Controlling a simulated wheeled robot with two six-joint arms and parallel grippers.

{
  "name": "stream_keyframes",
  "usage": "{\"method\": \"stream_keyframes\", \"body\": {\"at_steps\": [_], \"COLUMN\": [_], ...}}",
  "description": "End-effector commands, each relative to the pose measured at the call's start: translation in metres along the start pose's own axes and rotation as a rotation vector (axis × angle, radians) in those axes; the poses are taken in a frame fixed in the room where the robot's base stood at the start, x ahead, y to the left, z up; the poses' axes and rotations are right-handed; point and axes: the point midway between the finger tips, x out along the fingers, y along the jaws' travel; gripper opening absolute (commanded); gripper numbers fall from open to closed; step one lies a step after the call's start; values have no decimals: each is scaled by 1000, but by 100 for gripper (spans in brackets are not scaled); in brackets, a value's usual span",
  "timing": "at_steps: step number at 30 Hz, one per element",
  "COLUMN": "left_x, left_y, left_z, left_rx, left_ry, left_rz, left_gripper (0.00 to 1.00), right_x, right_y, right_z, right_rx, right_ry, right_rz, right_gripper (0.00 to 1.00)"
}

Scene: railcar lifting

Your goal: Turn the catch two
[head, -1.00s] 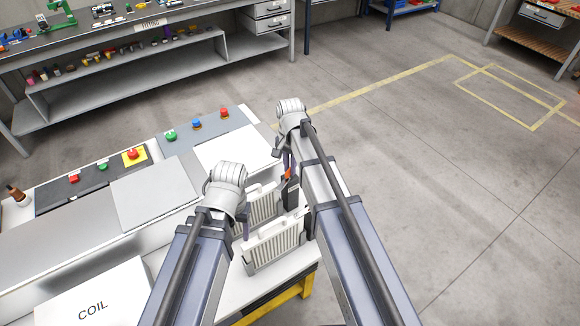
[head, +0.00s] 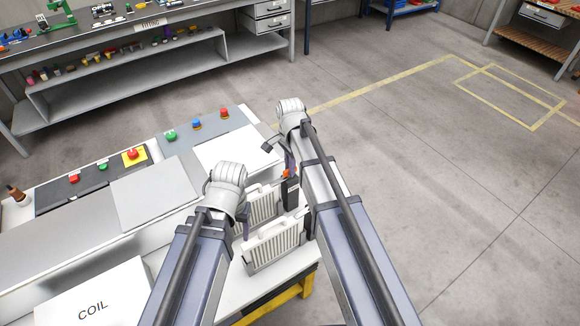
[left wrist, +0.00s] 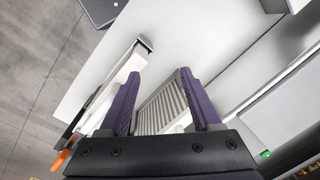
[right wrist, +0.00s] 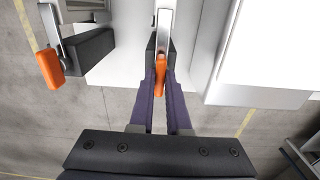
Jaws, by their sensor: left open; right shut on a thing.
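A catch with a metal lever and orange tip (right wrist: 161,75) stands between the fingers of my right gripper (right wrist: 160,92), which is shut on the orange tip. In the head view my right gripper (head: 290,163) is beside the far ribbed block (head: 262,204), and the orange shows there. A second orange-tipped catch (right wrist: 49,63) stands to the left in the right wrist view, apart from the fingers. My left gripper (left wrist: 160,80) is open, its purple fingers either side of a pale ribbed block (left wrist: 163,105); I cannot tell whether they touch it.
A near ribbed block (head: 275,247) stands on the white bench top. A box marked COIL (head: 100,300) and a control panel with a red button (head: 133,154) are to the left. Open grey floor (head: 440,190) lies to the right.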

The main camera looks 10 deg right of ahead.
Motion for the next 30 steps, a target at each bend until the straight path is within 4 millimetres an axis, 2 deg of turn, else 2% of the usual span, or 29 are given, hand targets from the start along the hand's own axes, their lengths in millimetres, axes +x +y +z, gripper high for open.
{"method": "stream_keyframes", "body": {"at_steps": [9,10,17,30], "left_x": [0,0,0,-7], "left_y": [0,0,0,-1], "left_z": [0,0,0,0], "left_rx": [0,0,0,0], "left_ry": [0,0,0,0], "left_rz": [0,0,0,0], "left_gripper": [65,65,65,65], "right_x": [0,0,0,-7], "right_y": [0,0,0,0], "right_z": [0,0,0,0], "right_rx": [3,3,2,1], "right_ry": [0,0,0,0], "right_rz": [0,0,0,0], "right_gripper": [0,18,44,45]}}
